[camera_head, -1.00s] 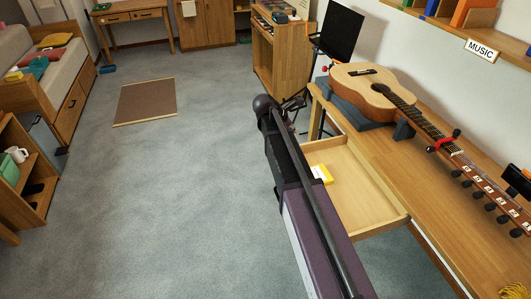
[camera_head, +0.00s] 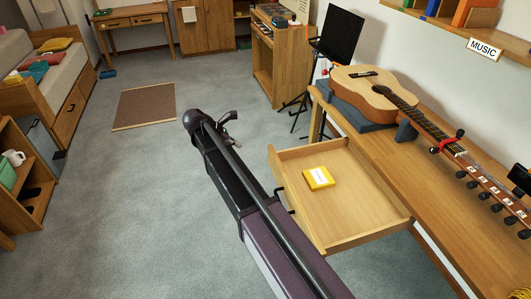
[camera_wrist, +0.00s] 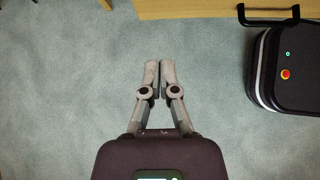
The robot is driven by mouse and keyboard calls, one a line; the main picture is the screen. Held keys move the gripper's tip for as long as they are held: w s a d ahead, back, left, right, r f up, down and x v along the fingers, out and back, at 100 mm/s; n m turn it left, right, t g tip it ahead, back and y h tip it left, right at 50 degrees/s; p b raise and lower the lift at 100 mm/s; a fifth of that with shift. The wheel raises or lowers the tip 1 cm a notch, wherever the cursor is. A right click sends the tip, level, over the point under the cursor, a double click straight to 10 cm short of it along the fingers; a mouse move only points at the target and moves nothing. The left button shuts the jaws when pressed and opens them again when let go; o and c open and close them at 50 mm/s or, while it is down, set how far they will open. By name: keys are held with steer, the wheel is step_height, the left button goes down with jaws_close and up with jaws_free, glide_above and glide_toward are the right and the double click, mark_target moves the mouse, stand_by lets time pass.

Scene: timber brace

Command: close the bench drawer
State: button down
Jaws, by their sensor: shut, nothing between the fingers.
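The bench drawer (camera_head: 358,222) stands pulled out from the wooden bench (camera_head: 435,190), with a yellow packet (camera_head: 319,178) lying inside it. Its dark handle (camera_head: 283,198) is on the drawer front, partly behind my arm. In the wrist view the drawer front (camera_wrist: 200,8) crosses the top edge, and its black handle (camera_wrist: 268,20) is at the upper right. My gripper (camera_wrist: 152,65) is shut and empty above the carpet, left of the handle and apart from it. In the head view my gripper (camera_head: 230,118) is small beyond the arm's end, to the left of the drawer.
A guitar (camera_head: 375,92) lies on a dark support on the bench. A black music stand (camera_head: 338,38) stands beyond the bench. The carpet left of my arm is open, with a brown mat (camera_head: 144,106) farther back. My dark base shows at right in the wrist view.

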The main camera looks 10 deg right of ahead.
steer(key=shift+d+f, duration=0.15)
steer(key=b, duration=0.7)
glide_toward(271, 155)
steer(key=shift+x, duration=3.1)
steer(key=shift+s+d, duration=0.15)
steer(key=shift+s, duration=0.05)
